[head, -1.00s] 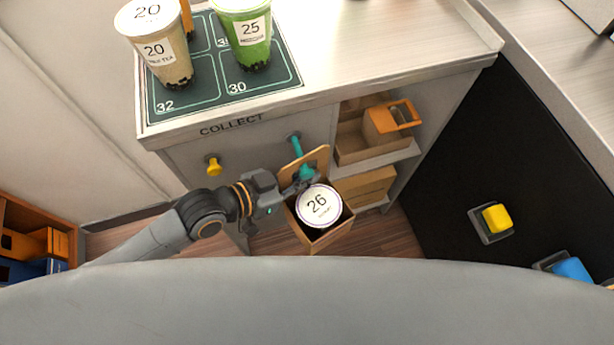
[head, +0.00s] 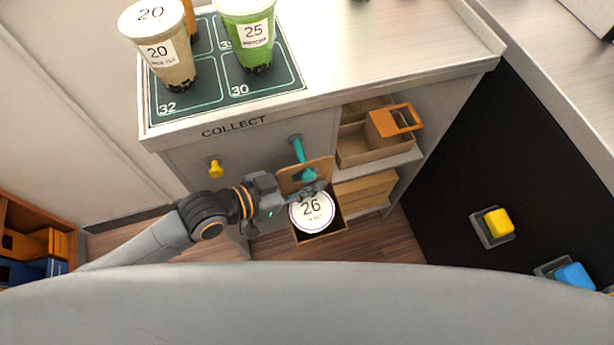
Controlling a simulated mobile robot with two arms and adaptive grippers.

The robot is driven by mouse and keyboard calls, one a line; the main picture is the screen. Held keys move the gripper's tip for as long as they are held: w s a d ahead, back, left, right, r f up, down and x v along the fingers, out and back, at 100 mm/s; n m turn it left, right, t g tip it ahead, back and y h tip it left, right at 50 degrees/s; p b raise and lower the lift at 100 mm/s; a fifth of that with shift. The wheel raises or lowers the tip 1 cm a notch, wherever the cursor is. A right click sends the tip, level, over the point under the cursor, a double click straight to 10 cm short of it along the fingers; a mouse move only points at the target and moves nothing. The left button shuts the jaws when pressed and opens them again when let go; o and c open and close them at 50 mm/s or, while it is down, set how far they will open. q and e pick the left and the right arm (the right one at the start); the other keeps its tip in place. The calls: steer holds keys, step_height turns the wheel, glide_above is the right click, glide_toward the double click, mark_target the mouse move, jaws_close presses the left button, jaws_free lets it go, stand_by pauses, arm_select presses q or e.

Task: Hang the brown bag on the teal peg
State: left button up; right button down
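The brown bag (head: 320,238) is an open box-like carrier with a tall back panel (head: 318,172), and a cup with a white lid marked 26 (head: 312,212) sits in it. The teal peg (head: 298,150) sticks out from the counter front under the COLLECT sign. Its lower end shows at the back panel, seemingly through or in front of its opening; I cannot tell which. My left gripper (head: 312,190) is at the bag's back panel, above the cup; its fingers look extended and their gap is unclear. My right gripper is not in view.
A yellow peg (head: 215,168) is left of the teal one. Shelves at right hold an orange-handled carrier (head: 394,122) and flat brown boxes (head: 366,192). The counter (head: 380,40) bears cups on a dark numbered mat (head: 215,100). Yellow (head: 498,222) and blue (head: 574,275) blocks are at right.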

arm_select(q)
steer(key=shift+f, duration=0.15)
steer(key=shift+s+a+r, duration=0.2)
steer(key=shift+s+a, duration=0.05)
steer(key=shift+a, duration=0.2)
steer(key=v, duration=1.1)
steer(key=shift+r, duration=0.2)
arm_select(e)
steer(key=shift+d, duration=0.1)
arm_select(q)
steer(key=shift+d, duration=0.15)
